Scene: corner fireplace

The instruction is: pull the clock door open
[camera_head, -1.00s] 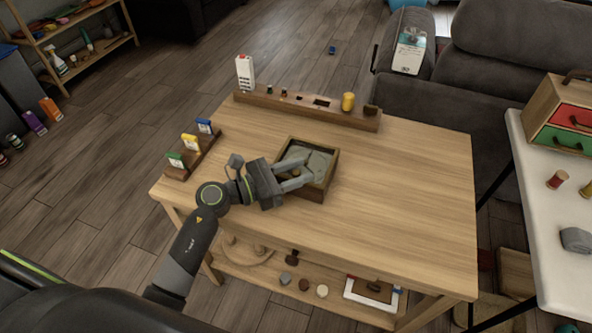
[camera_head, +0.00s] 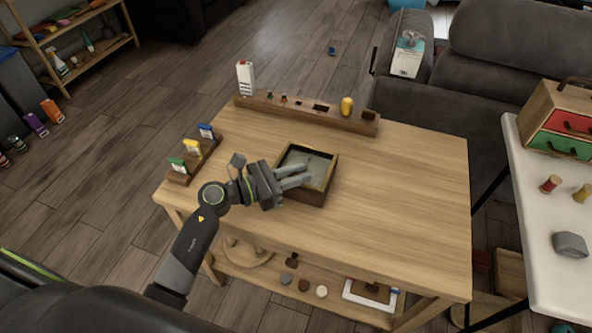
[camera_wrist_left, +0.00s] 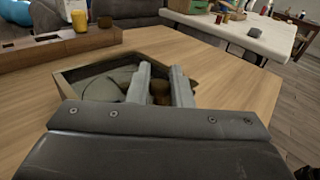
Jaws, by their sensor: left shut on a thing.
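The square brown wooden case (camera_head: 318,198) with a grey inside lies on the table; I take it for the clock. It also shows in the left wrist view (camera_wrist_left: 72,76). My left gripper (camera_head: 302,174) reaches over its left side from the left. In the left wrist view the fingers (camera_wrist_left: 158,88) are shut on a small round brown knob (camera_wrist_left: 160,93), which is partly hidden between them. The fingers hide part of the case, and I cannot tell how far its door stands open. My right gripper is not in view.
The wooden table (camera_head: 400,210) is clear right of the case. A long wooden block (camera_head: 300,111) with a yellow cylinder (camera_head: 347,106) and a white carton (camera_head: 245,77) stands at the back. A rack of coloured cards (camera_head: 194,157) stands left. A white table (camera_head: 545,235) is at right.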

